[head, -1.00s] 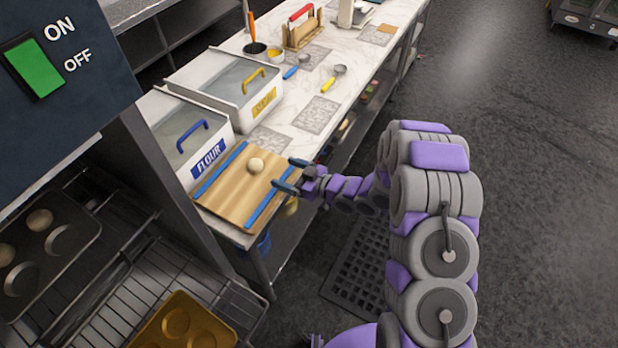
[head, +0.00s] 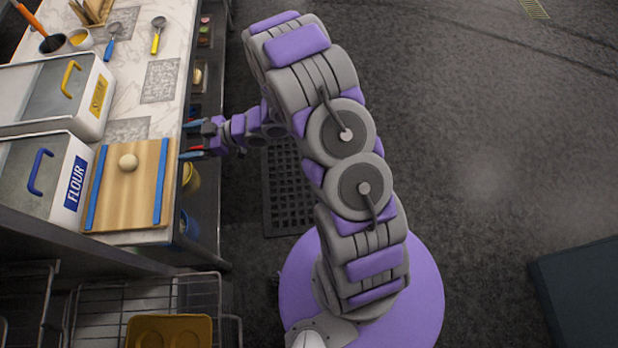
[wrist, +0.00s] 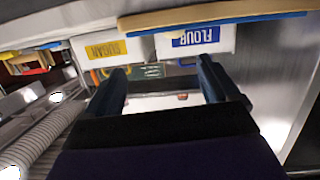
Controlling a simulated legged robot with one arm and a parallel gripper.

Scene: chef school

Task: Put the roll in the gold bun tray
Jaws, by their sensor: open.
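The roll (head: 128,162), a small pale ball of dough, rests on the wooden board (head: 133,205) with blue side strips at the counter's near end. The gold bun tray (head: 168,332) is partly in view at the bottom of the head view, on a wire rack. My gripper (head: 190,139) is open and empty, beside the right edge of the board, apart from the roll. In the wrist view, my gripper (wrist: 162,82) has its two dark fingers spread, with the board's edge (wrist: 215,14) beyond them at the top.
The flour bin (head: 40,172) and sugar bin (head: 55,92) stand left of the board. A blue spoon (head: 112,35) and yellow spoon (head: 157,35) lie farther back. The wire rack (head: 95,312) is at lower left. Open floor lies to the right.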

